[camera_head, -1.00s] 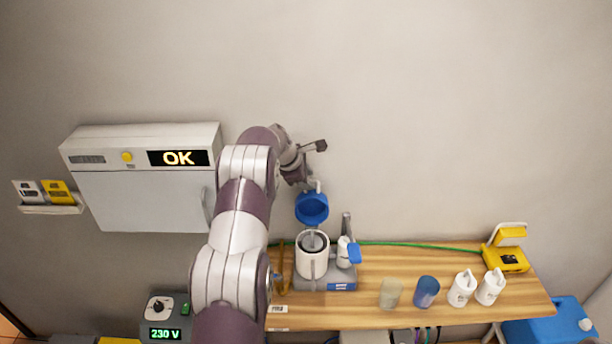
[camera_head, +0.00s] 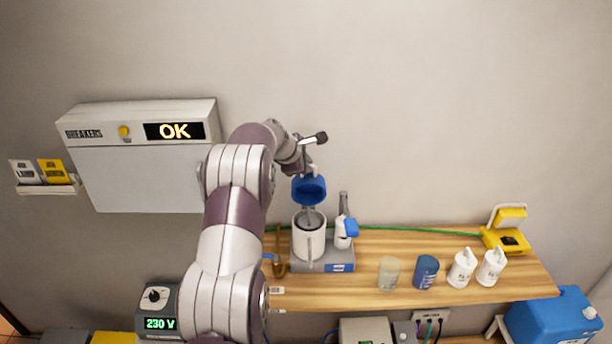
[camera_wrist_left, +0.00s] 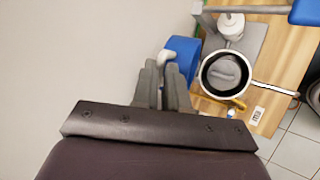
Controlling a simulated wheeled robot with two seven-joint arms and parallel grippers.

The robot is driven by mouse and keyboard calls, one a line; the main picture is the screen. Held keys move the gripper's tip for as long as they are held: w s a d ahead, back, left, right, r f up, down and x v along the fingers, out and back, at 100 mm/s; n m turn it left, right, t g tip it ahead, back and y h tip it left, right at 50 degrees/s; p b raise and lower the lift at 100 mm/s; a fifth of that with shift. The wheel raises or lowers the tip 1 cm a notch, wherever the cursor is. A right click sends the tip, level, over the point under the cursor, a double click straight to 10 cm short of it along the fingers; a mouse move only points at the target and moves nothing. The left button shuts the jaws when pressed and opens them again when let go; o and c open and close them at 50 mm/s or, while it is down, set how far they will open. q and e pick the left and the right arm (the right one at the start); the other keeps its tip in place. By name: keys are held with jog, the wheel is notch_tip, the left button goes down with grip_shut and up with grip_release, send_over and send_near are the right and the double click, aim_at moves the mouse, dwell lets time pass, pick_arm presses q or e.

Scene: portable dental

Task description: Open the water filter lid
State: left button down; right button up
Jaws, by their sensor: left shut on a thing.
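The water filter (camera_head: 310,244) is a white upright canister on a grey base on the wooden shelf. Its mouth is uncovered, with a grey insert inside; the wrist view shows it from above (camera_wrist_left: 225,75). The blue lid (camera_head: 309,191) stands tilted up at the wall side of the mouth, above the canister in the head view and beside it in the wrist view (camera_wrist_left: 184,45). My left gripper (camera_head: 308,165) is shut on the lid's pale knob handle (camera_wrist_left: 180,49), its fingers close together in the wrist view (camera_wrist_left: 165,72). My right gripper is not in view.
A white tap piece with a blue part (camera_head: 346,230) stands right of the canister. A clear cup (camera_head: 388,275), a blue cup (camera_head: 425,273) and two white bottles (camera_head: 462,268) line the wooden shelf (camera_head: 340,292). A breaker box (camera_head: 145,175) hangs at the left; the wall above the shelf is clear.

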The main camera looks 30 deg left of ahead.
pick_arm(q)
jog(key=shift+s+r, duration=0.2)
jog(key=shift+r, duration=0.05)
jog(key=shift+w+a+f, duration=0.25)
jog(key=shift+w+f, duration=0.05)
jog(key=shift+w, duration=0.1)
jog(key=c, duration=1.2)
grip_release()
jog(key=shift+s, duration=0.35)
jog(key=b+v, duration=0.4)
jog(key=v, duration=0.8)
jog(key=shift+s+r, duration=0.15)
jog(key=shift+r, duration=0.15)
